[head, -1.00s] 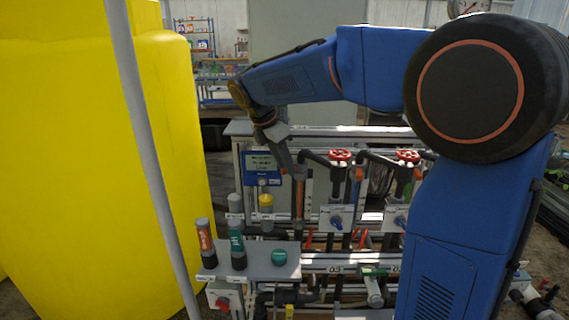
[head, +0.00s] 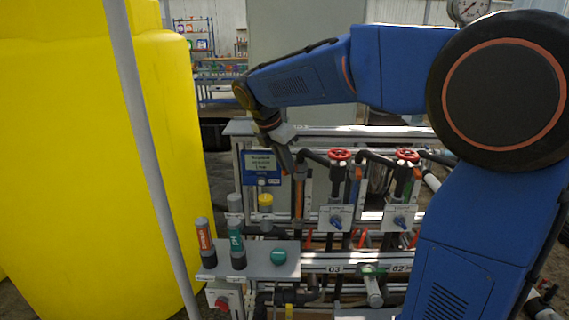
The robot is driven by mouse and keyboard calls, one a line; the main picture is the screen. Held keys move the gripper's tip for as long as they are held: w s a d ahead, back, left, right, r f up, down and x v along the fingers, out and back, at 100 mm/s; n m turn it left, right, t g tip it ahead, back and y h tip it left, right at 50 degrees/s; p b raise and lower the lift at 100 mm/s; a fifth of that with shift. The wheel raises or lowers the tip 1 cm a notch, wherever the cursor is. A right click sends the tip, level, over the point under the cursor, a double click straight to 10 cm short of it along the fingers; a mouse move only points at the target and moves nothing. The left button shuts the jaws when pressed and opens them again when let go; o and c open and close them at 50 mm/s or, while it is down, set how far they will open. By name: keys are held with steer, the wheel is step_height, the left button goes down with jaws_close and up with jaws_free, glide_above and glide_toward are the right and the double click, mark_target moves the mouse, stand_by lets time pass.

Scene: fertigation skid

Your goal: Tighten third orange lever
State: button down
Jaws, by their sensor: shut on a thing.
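My gripper (head: 287,166) points down at the upper left of the pipe frame in the head view, beside the left dark pipe elbow. It is shut on the third orange lever, at the left column above the 03 label. The jaws and pipe hide most of that lever, so its angle cannot be made out. Two other orange levers show farther right, one beside the left red handwheel (head: 357,174) and one by the right handwheel.
Two red handwheels, left (head: 340,154) and right (head: 407,155), stand close to the right of my gripper. A blue-framed display (head: 262,167) is just left. A shelf (head: 255,262) with two bottles is in front. A large yellow tank (head: 75,170) and grey pole (head: 150,160) stand left.

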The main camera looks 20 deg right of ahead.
mark_target(298, 166)
steer(key=shift+s+d+n+t+y, duration=0.35)
steer(key=shift+s+d+n, duration=0.1)
steer(key=shift+n, duration=0.7)
steer(key=shift+s+d+n+t+y, duration=0.3)
steer(key=shift+s+d+n, duration=0.15)
steer(key=shift+n, duration=0.75)
steer(key=shift+s+d+n+t+y, duration=0.25)
steer(key=shift+s+d+n+t, duration=0.15)
steer(key=shift+n, duration=0.75)
steer(key=c, duration=1.8)
jaws_free()
steer(key=shift+o, duration=0.2)
steer(key=shift+s, duration=0.1)
steer(key=v, duration=1.7)
steer(key=shift+r, duration=0.3)
steer(key=shift+d, duration=0.1)
